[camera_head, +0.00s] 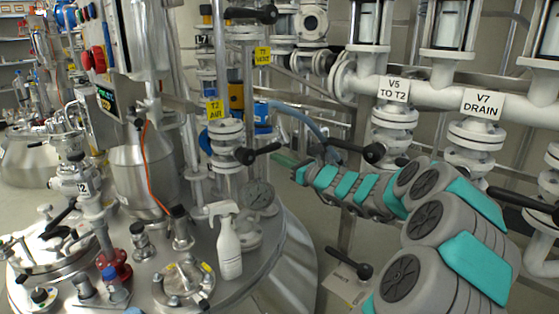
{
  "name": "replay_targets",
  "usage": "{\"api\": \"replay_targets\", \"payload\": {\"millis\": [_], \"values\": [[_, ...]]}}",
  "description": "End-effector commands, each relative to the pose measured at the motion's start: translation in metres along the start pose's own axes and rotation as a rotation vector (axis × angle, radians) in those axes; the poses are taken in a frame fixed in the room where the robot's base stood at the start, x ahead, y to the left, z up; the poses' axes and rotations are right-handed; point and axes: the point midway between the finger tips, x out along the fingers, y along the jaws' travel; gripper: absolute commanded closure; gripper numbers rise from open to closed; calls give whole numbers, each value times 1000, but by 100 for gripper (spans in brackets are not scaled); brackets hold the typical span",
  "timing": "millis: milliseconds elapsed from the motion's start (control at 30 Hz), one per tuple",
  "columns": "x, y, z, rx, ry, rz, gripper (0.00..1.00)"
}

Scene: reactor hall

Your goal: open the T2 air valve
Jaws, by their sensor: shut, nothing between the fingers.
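The yellow T2 AIR label (214,109) hangs on a vertical steel pipe left of centre. Below and right of it is the T2 air valve's black lever (262,152), with a round knob at its left end. The lever points right and slightly up, across the pipe. My grey and teal arm reaches in from the lower right. My gripper (288,164) is at its far left end, small in view, just right of and below the lever's tip. It is shut and empty. I cannot tell whether it touches the lever.
Another black lever (360,151) sits under the V5 TO T2 sign (393,90), close above my arm. White pipes (430,95) fill the right side.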

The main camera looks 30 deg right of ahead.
Motion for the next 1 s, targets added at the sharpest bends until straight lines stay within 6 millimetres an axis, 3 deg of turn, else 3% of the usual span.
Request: {"api": "replay_targets", "payload": {"millis": [667, 1000], "values": [[1, -3, 13, -134, -3, 5, 100], [2, -3, 38, -370, -10, 18, 100]]}}
